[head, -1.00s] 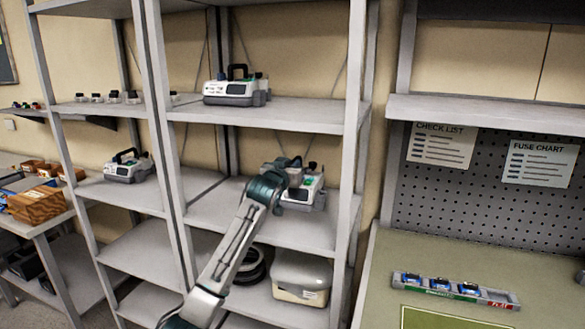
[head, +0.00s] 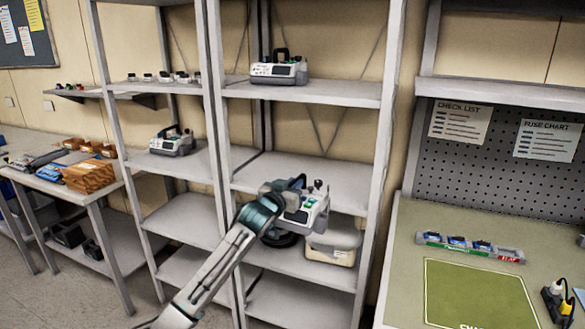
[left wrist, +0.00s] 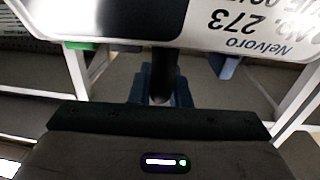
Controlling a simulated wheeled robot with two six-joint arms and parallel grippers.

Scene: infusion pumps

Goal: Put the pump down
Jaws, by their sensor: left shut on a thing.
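A white and grey pump (head: 312,214) with a green spot on its face hangs from my left gripper (head: 292,186). The gripper is shut on the pump's top, where the arm partly hides it. The pump appears to be in front of the middle shelf (head: 325,174), overlapping its front edge. In the left wrist view the pump's pale face (left wrist: 235,22) fills the top, with "Nelvoro" and "273" upside down. My right gripper is not in view.
The workbench (head: 405,255) at right has a green mat (head: 480,300), a strip with several blue items (head: 470,246) and a yellow item (head: 562,300). Other pumps stand on the upper shelf (head: 279,70) and left shelf (head: 172,142). A lidded bin (head: 332,247) sits below.

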